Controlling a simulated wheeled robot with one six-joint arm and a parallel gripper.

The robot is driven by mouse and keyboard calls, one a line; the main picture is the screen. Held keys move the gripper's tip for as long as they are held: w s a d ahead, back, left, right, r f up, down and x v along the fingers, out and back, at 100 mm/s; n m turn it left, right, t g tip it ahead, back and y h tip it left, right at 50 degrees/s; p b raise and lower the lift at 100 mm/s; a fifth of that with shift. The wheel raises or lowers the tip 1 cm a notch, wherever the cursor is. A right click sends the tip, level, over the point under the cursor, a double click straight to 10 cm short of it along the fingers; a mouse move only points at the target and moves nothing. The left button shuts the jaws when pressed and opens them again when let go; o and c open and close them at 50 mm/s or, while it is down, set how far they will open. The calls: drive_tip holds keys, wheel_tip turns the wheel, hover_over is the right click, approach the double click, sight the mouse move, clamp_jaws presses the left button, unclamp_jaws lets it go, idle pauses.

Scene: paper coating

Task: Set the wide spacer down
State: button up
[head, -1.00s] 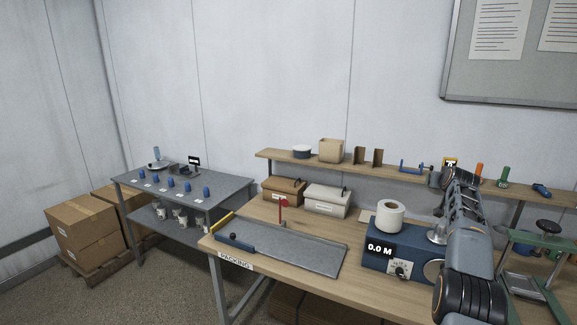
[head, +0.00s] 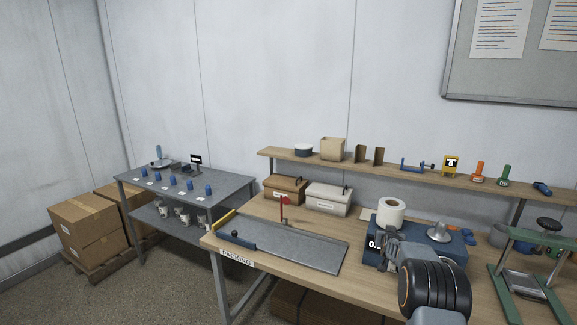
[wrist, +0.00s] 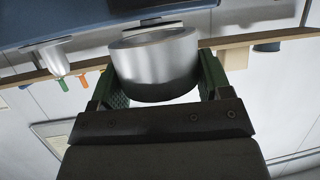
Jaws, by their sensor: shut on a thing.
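The wide spacer (wrist: 155,68) is a short, thick silver ring or cylinder. In the wrist view it sits between the two green-padded fingers of my gripper (wrist: 162,78), which is shut on it. In the head view my gripper (head: 384,250) is low in front of the blue winding machine (head: 455,252) and covers part of its display. The spacer cannot be clearly made out there. The blue machine also shows along the top of the wrist view (wrist: 95,22), close beyond the spacer. Whether the spacer touches anything is not clear.
A white paper roll (head: 391,211) and a silver cone (head: 438,231) stand on the machine. A grey cutting board (head: 300,248) lies left on the wooden bench. A green press (head: 530,270) stands right. A shelf (head: 400,171) runs behind.

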drive_tip(key=s+a+f+n+y, duration=0.2)
drive_tip(key=s+a+f+y, duration=0.1)
drive_tip(key=s+a+f, duration=1.3)
drive_tip(key=s+a, duration=0.1)
drive_tip(key=s, duration=0.5)
drive_tip(key=s+a+f+n+y, duration=0.1)
drive_tip(key=s+a+f, duration=0.1)
drive_tip(key=s, duration=0.7)
drive_tip(key=shift+a+f+t+b, duration=0.35)
drive_tip(key=shift+a+t, duration=0.05)
drive_tip(key=shift+a, duration=0.45)
drive_tip(key=shift+d, duration=0.15)
